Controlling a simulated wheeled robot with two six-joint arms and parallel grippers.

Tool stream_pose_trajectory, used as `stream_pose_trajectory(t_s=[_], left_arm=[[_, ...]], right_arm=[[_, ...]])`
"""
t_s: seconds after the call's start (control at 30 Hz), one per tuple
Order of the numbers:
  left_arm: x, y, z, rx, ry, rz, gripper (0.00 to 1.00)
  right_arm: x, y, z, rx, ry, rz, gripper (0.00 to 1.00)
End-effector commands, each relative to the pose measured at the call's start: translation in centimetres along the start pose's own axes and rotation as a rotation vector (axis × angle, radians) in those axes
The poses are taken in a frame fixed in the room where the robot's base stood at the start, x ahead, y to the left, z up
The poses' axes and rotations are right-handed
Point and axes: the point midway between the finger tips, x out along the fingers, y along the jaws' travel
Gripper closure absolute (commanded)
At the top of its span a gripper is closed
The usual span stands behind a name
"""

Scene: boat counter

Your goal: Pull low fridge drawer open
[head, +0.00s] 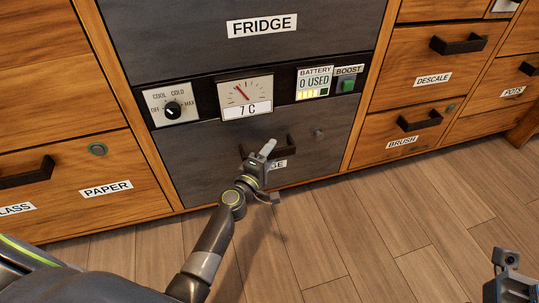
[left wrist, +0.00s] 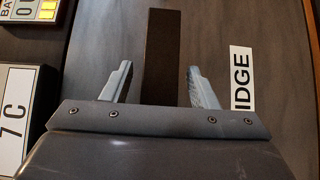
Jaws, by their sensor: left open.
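The low fridge drawer (head: 200,161) is a dark grey front below the control strip, and it looks flush with the cabinet. Its dark bar handle (head: 289,142) is partly hidden behind my left gripper (head: 267,150) in the head view. The left gripper is open. In the left wrist view the handle (left wrist: 162,55) shows between the two spread fingers of the gripper (left wrist: 159,85), with gaps on both sides. The drawer's FRIDGE label (left wrist: 242,78) is partly hidden. Part of my right arm's end (head: 506,272) shows at the lower right; its fingers cannot be made out.
Above the drawer are a temperature dial (head: 172,108), a gauge (head: 246,97) reading 7 C and a battery panel (head: 314,82). Wooden drawers with dark handles stand on both sides, including PAPER (head: 130,165) and BRUSH (head: 405,122). The plank floor (head: 350,215) in front is clear.

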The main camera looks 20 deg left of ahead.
Motion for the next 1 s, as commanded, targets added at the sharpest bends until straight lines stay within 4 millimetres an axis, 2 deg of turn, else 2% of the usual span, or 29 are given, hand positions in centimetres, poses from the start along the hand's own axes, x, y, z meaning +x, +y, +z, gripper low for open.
stream_pose_trajectory(t_s=[0.27, 0.67, 1.0], left_arm=[[0.10, -0.03, -0.02, 0.000, 0.000, -0.001, 0.46], [0.08, -0.04, -0.02, 0.000, 0.000, -0.001, 0.99], [-0.04, -0.10, -0.37, 0.001, 0.000, -0.001, 1.00]], right_arm=[[0.04, 0.04, 0.03, -0.003, 0.000, 0.011, 0.64], [0.04, 0.04, 0.04, -0.003, 0.001, 0.011, 0.64], [-0.06, -0.02, 0.04, -0.001, 0.003, 0.003, 0.64]])
